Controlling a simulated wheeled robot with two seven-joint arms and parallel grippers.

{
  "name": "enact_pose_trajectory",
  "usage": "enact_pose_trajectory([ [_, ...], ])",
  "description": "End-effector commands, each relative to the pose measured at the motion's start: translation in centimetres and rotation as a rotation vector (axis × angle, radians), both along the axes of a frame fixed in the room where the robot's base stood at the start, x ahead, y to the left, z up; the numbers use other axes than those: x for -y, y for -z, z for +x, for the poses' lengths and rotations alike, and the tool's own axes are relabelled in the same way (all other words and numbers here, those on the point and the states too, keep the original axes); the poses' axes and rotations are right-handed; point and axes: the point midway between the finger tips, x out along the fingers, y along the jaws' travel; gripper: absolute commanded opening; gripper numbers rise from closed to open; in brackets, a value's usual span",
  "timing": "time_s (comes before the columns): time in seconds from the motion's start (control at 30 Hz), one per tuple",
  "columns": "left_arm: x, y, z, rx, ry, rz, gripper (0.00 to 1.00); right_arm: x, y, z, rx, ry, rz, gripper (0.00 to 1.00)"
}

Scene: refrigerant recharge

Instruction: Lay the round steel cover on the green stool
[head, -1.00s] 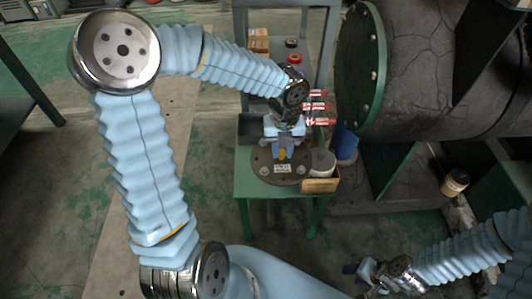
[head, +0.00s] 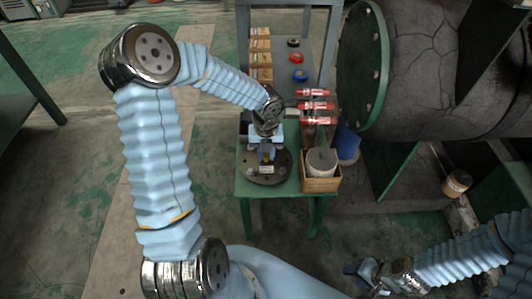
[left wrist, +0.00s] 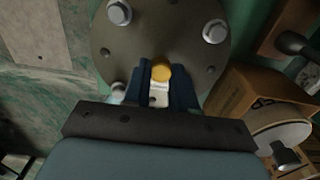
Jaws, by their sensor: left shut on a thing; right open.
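The round steel cover (head: 284,172) is a dark grey disc with bolts around its rim. In the head view it lies over the left part of the green stool (head: 290,190); I cannot tell whether it touches the top. My left gripper (head: 267,155) is shut on the cover's middle, by a fitting with a yellow knob. The left wrist view shows the cover (left wrist: 125,48) beyond the fingers of my left gripper (left wrist: 163,88). My right gripper (head: 366,272) is open and empty at the lower right, away from the stool.
A grey shelf with small boxes (head: 260,46) and tape rolls (head: 296,58) stands further back. A large dark tank (head: 430,70) is at right.

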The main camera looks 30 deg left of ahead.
Motion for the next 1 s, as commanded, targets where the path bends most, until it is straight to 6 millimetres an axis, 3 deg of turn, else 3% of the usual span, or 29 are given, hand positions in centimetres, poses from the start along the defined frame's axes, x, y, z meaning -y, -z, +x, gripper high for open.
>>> enact_pose_trajectory([
  [0.1,0.0,0.0,0.0,-0.001,0.000,-0.001,0.00,0.0,0.0,0.0,0.000,0.000,0.000,0.43],
  [0.13,0.0,0.2,-0.1,-0.004,0.000,-0.001,0.29,0.0,0.0,0.0,0.000,0.000,0.000,0.43],
  [0.3,0.0,0.1,-0.1,-0.004,0.000,-0.001,0.51,0.0,0.0,0.0,0.000,0.000,0.000,0.43],
  [0.67,0.0,-0.9,0.0,-0.001,-0.001,-0.001,0.51,0.0,-0.2,0.0,0.000,0.000,0.000,0.43],
  [1.0,0.0,-8.2,0.0,0.002,-0.002,0.001,0.51,0.0,-1.3,0.0,0.000,-0.002,0.001,0.43],
])
